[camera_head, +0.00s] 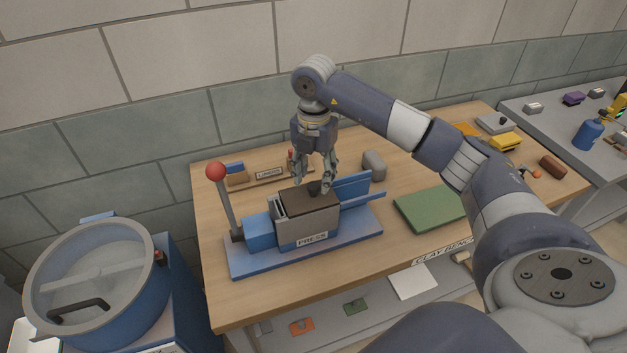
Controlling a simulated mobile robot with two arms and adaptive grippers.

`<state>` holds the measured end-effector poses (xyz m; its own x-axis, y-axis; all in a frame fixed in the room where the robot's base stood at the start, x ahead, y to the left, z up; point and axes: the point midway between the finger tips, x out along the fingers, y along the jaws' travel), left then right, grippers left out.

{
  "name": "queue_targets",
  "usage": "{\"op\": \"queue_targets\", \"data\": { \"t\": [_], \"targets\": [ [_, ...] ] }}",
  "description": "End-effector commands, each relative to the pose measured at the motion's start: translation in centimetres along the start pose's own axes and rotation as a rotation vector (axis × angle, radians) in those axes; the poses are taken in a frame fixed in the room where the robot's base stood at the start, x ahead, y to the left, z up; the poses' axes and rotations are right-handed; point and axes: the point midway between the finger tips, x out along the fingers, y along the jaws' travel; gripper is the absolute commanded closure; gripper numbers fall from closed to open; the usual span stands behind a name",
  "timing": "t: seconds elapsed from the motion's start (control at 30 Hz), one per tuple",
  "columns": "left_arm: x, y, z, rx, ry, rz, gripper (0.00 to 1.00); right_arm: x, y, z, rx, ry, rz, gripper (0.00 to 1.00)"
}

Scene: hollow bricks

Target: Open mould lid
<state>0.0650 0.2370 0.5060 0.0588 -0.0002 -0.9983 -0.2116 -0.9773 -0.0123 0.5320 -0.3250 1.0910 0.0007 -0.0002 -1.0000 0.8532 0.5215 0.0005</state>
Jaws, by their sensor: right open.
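The press (306,233) stands on a blue base on the wooden bench, with a grey mould box. Its dark lid (306,202) lies flat on top of the box, closed. A dark knob (314,188) stands up from the lid toward its right side. My right gripper (313,188) points down over the lid, open, with its fingers on either side of the knob or just above it; I cannot tell whether they touch it. A lever with a red ball (216,172) stands upright at the press's left end. My left gripper does not show.
A blue drum (150,298) with a clear lid stands at the lower left. A green mat (430,208) lies right of the press, and a grey block (374,164) sits behind it. Small tools and blocks lie on the bench's right side. A grey table (560,122) adjoins at the right.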

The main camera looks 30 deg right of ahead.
Motion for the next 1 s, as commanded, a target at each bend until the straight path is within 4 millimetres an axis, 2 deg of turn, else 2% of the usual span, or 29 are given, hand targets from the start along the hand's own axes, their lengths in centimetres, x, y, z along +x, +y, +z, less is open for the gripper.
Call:
{"op": "queue_targets", "data": {
  "t": [0.03, 0.2, 0.37, 0.6, 0.8, 1.0],
  "targets": [
    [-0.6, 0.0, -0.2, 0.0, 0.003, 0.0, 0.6, 0.7, -0.1, -0.1, -0.001, 0.002, -0.004, 0.54],
    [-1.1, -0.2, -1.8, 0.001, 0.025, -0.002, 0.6, 2.8, 0.0, -0.1, 0.0, 0.001, -0.002, 0.54],
    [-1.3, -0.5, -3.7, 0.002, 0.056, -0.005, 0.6, 3.6, 0.0, -0.1, -0.001, 0.0, 0.0, 0.54],
    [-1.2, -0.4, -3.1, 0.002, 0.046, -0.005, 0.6, 3.7, 0.0, 0.0, -0.001, 0.0, 0.001, 0.54],
    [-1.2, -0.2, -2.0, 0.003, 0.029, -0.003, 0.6, 3.7, 0.0, 0.0, -0.001, 0.0, 0.001, 1.0],
    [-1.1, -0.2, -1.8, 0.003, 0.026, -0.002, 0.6, 3.8, -0.2, 0.2, 0.001, -0.001, 0.0, 1.0]
  ]
}}
